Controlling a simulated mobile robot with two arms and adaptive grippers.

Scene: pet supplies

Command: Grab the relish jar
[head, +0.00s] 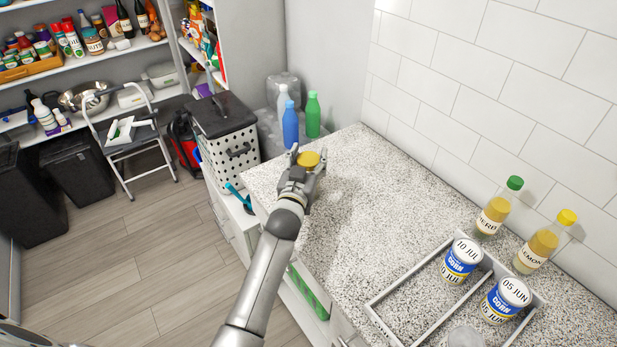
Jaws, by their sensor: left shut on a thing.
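My left gripper (306,167) reaches over the far left part of the speckled counter (349,204). It is shut on a jar with a yellow-gold lid (309,159); this looks like the relish jar. Only the lid shows between the fingers. The jar's body and label are hidden by the gripper, and I cannot tell whether the jar touches the counter. My right gripper is not in view.
A divided tray (377,303) at the right front holds two corn cans (461,261). A green-capped bottle (496,207) and a yellow-capped bottle (545,243) stand near the tiled wall. Blue (290,125) and green (313,116) bottles stand behind the gripper. The middle counter is clear.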

